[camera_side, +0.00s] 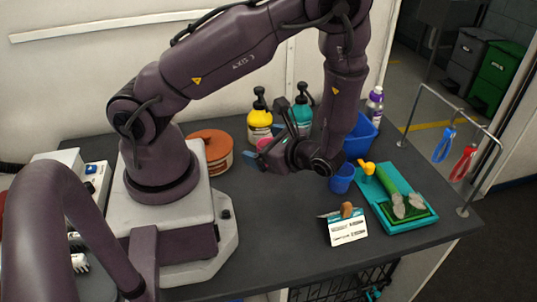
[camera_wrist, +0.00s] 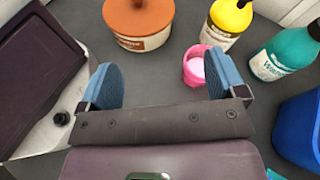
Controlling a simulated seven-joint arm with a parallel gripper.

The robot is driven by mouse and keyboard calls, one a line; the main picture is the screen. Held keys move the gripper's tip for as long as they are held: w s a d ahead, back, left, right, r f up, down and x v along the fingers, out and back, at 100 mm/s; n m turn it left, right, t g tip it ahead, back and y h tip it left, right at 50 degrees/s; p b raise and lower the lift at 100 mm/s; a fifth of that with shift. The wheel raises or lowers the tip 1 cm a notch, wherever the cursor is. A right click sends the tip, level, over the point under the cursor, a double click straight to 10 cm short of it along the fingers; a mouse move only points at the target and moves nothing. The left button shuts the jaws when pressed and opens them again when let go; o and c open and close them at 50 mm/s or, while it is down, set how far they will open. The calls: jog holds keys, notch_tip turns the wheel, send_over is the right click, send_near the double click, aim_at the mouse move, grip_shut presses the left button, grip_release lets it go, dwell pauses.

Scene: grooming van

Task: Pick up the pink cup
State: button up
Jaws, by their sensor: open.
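The pink cup (camera_wrist: 194,72) stands on the dark table in the wrist view, with something pale inside. It is ahead of my gripper (camera_wrist: 163,79), close to the inner side of the right blue finger, which hides part of it. In the side view only a bit of the pink cup (camera_side: 263,144) shows beside my gripper (camera_side: 266,146), which hides the rest. My gripper is open and empty, with its fingers wide apart. I see no clear contact with the cup.
A yellow bottle (camera_wrist: 229,20) and a teal bottle (camera_wrist: 283,55) stand behind and right of the cup. A brown-lidded tub (camera_wrist: 139,20) is left. A blue bin (camera_wrist: 300,130) is at right. The front tabletop (camera_side: 270,225) is mostly clear.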

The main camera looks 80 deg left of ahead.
aim_at(264, 140)
jog(key=w+a+f+m+t+y, duration=0.1)
jog(key=f, duration=0.1)
jog(key=w+a+f+m+t+y, duration=0.1)
jog(key=a+f+m+y, duration=0.1)
jog(key=f, duration=0.1)
jog(key=w+a+f+m+y, duration=0.1)
jog(key=w+f+m+y, duration=0.1)
jog(key=shift+a+f+t, duration=0.2)
jog(key=shift+t, duration=0.2)
jog(key=x, duration=0.5)
jog(key=c, duration=1.1)
jog(key=shift+o, duration=0.2)
jog(key=shift+r, duration=0.1)
